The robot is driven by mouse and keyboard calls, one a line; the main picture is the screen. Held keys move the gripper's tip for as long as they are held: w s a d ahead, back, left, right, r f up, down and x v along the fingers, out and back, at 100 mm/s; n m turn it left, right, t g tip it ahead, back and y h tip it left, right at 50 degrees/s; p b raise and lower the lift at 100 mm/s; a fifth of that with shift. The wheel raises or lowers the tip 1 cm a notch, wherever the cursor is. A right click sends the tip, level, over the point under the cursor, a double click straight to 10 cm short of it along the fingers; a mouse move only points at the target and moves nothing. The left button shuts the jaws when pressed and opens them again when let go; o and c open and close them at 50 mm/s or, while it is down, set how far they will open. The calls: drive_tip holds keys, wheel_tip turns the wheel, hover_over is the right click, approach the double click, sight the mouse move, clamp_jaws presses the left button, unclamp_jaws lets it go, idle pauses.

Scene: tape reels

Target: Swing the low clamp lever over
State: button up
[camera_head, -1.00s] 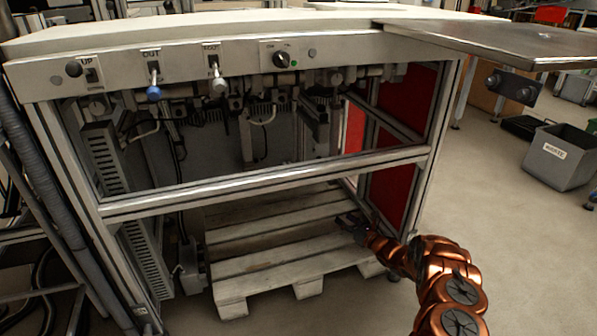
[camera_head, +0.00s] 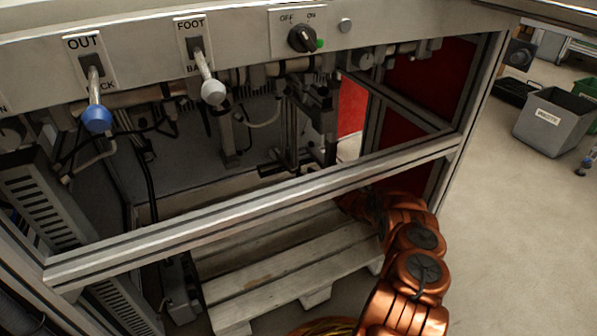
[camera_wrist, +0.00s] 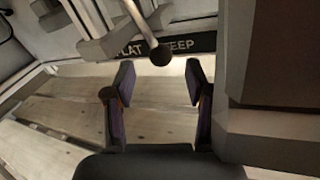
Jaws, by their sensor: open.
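The low clamp lever (camera_wrist: 140,22) shows in the wrist view as a thin metal rod ending in a dark round knob (camera_wrist: 160,55). It slants down to the right, in front of a black label strip (camera_wrist: 190,43) on which "LAT" and "EEP" can be read. The knob hangs between the two words. My gripper (camera_wrist: 160,82) is open and empty, with the knob just beyond and between its fingertips, apart from them. In the head view my arm (camera_head: 400,225) reaches in under the bench's front rail, and the gripper itself is hidden. I cannot make out this lever there.
The front rail (camera_head: 250,205) crosses above my arm. A wooden pallet (camera_head: 285,265) lies below. A grey block (camera_wrist: 270,90) stands close right of my gripper. The upper panel has a blue-knobbed OUT lever (camera_head: 96,105), a FOOT lever (camera_head: 208,80) and a switch (camera_head: 302,38).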

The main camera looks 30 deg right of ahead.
drive_tip(key=shift+b+x, duration=0.75)
drive_tip(key=shift+x, duration=1.25)
drive_tip(key=shift+r, duration=0.1)
clamp_jaws()
